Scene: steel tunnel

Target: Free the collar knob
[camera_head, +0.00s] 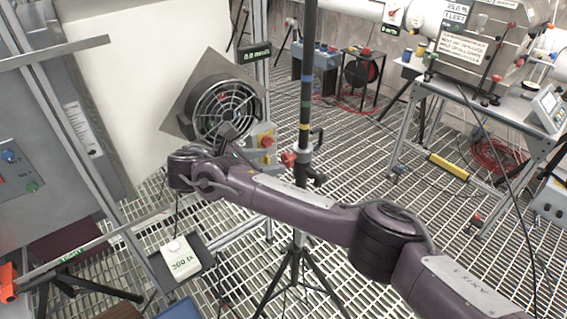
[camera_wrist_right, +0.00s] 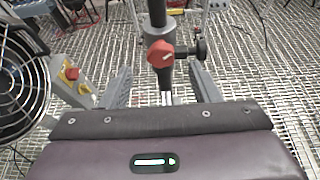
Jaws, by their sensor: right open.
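My right gripper (camera_head: 228,137) is by the fan, left of the pole. In the wrist view my right gripper (camera_wrist_right: 162,72) is open and empty, one finger on each side of the pole's line. The knob appears beyond the fingers, and I see no contact. My left gripper is not in view.
A round caged fan (camera_head: 228,106) and a yellow-grey switch box (camera_head: 262,143) stand left of the pole. The tripod legs (camera_head: 298,270) spread over the grating floor. A light meter (camera_head: 180,258) lies lower left. A workbench (camera_head: 480,105) stands at right.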

